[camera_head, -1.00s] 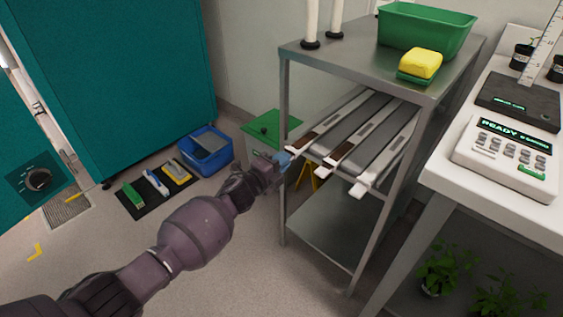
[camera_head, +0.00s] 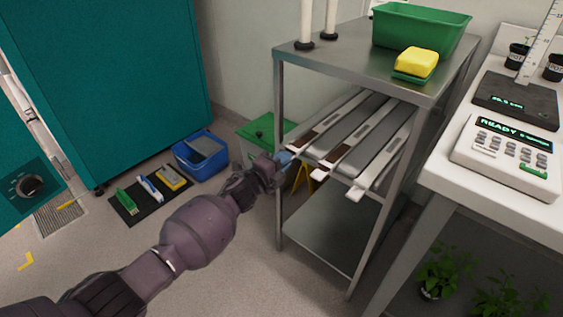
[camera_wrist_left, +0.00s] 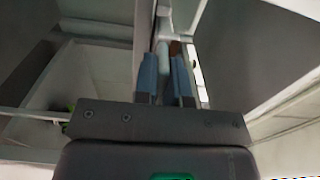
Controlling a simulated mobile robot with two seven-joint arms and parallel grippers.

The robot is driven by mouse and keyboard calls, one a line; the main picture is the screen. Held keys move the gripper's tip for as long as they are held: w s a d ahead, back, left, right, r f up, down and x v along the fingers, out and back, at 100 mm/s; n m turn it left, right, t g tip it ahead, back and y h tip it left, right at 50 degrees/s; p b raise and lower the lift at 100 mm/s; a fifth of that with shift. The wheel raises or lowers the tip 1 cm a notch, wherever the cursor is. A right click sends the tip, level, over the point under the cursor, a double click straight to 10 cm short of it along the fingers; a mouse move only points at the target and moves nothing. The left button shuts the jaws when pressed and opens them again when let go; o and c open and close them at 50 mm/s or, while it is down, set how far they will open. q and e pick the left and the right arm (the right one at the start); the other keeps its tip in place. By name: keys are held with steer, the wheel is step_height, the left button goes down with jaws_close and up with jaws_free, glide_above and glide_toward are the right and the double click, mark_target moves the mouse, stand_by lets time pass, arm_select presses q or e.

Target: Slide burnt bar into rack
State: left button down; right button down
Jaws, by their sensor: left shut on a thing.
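The rack is a grey metal shelf stand (camera_head: 279,215) whose middle level holds several long pale bars side by side. The leftmost bar (camera_head: 318,127) has a dark brown, burnt-looking patch near its front end. My left gripper (camera_head: 285,158) is shut on that front end, at the rack's left front post. In the left wrist view its blue fingertips (camera_wrist_left: 165,78) stand either side of a pale bar end (camera_wrist_left: 164,57), with some brown beyond. The middle bar (camera_head: 352,138) also has a brown patch and its white end sticks out. My right gripper is not in view.
A white bar (camera_head: 384,163) lies at the right of the level. A green tub (camera_head: 420,32) and yellow sponge (camera_head: 416,62) sit on the rack top. A white bench (camera_head: 470,183) stands close on the right. A blue bin (camera_head: 201,153) and green-lidded bin (camera_head: 262,132) are behind my arm.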

arm_select(q)
steer(key=shift+w+d, duration=0.35)
steer(key=shift+w, duration=0.05)
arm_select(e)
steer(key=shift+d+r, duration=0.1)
arm_select(q)
steer(key=c, duration=1.1)
jaws_free()
steer(key=shift+r, duration=0.1)
steer(key=p+v, duration=0.3)
steer(key=v, duration=0.6)
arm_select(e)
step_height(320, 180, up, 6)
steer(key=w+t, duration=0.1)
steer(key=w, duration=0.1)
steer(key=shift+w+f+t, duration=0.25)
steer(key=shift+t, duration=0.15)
